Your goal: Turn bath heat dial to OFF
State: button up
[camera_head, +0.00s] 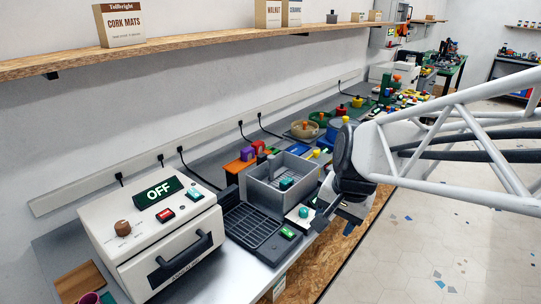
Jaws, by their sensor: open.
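A grey open-topped tub (262,192), likely the bath, stands on the bench at the middle of the view. A teal knob (304,212) sits on a small white panel at its front right corner. A second teal-topped part (286,183) shows at the tub. Which of these is the bath heat dial I cannot tell, and no dial marking is readable. A small green display (289,233) is lit near the front edge. My gripper (338,222) is open, just right of the white panel, pointing down. No object shows between its fingers; the arm hides part of the bench behind.
A white box-shaped machine (150,235) at left has a display reading OFF, a brown knob and a dark door handle. A dark slatted rack (252,228) lies between it and the tub. Coloured parts crowd the bench behind. A wooden shelf (210,38) runs above; the floor at right is clear.

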jog(key=w+f+m+y, duration=0.1)
jog(key=w+f+m, duration=0.1)
jog(key=w+m, duration=0.35)
jog(key=w+f+m, duration=0.3)
jog(key=w, duration=0.5)
jog(key=m+y, duration=0.2)
jog(key=m, duration=0.7)
send_near(304, 210)
jog(key=shift+n+x, duration=0.25)
jog(key=shift+x, duration=0.55)
jog(key=shift+a, duration=0.1)
jog(key=shift+a, duration=0.1)
jog(key=shift+h, duration=0.3)
jog(key=shift+x, duration=3.85)
jog(key=c, duration=0.9)
